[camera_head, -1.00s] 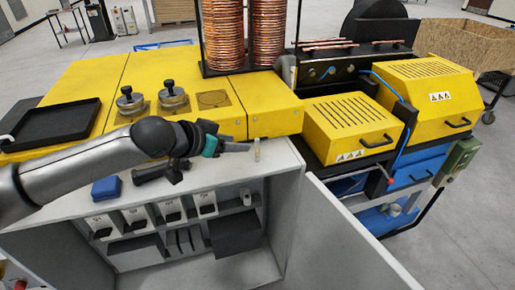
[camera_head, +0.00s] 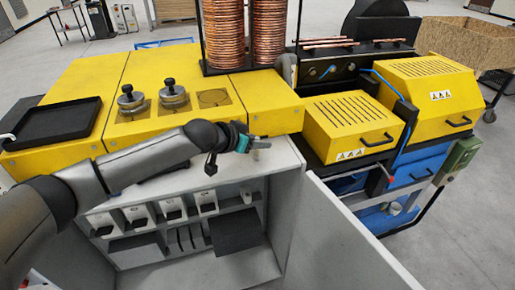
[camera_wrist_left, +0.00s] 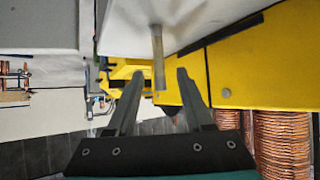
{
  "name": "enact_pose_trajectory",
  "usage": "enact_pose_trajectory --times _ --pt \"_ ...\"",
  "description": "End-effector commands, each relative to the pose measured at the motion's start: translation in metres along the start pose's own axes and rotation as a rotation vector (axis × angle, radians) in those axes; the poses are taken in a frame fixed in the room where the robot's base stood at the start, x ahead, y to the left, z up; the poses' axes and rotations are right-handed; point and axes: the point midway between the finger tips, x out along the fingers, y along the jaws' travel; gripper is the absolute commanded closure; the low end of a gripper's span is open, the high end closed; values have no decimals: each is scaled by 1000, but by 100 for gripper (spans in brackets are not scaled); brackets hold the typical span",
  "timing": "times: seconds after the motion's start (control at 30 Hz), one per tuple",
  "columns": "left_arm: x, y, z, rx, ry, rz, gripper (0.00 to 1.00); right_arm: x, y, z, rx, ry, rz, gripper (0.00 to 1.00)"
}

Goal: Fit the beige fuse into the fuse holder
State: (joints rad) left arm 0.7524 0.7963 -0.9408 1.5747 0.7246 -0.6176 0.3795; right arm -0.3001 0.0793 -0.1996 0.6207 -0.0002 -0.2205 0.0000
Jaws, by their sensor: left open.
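The beige fuse (camera_wrist_left: 158,62) is a slim pale cylinder. In the left wrist view it shows ahead of my left gripper (camera_wrist_left: 159,75), in the gap between the two fingers, with clear space on both sides. In the head view it stands near the back edge of the white cabinet top and is mostly hidden by my left gripper (camera_head: 262,143). The left gripper is open and holds nothing. Several white units with dark fronts, one of them here (camera_head: 207,202), sit in a row inside the cabinet. I cannot tell for sure which is the fuse holder. My right gripper is out of view.
The open white cabinet (camera_head: 283,172) has its door (camera_head: 345,240) swung out at right. Yellow machine housings (camera_head: 275,100) rise directly behind the cabinet top. A black tray (camera_head: 60,122) lies at left. Copper coils (camera_head: 222,35) stand at the back.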

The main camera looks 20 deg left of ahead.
Motion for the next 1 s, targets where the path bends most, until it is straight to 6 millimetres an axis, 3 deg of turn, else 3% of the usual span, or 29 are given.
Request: enact_pose_trajectory --times 0.37,0.8,1.0 --pt "6 0 0 1 1 0 49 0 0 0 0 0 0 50" --pt "6 0 0 1 0 -1 99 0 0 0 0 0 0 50" --pt "6 0 0 0 0 -1 100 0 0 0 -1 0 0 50"
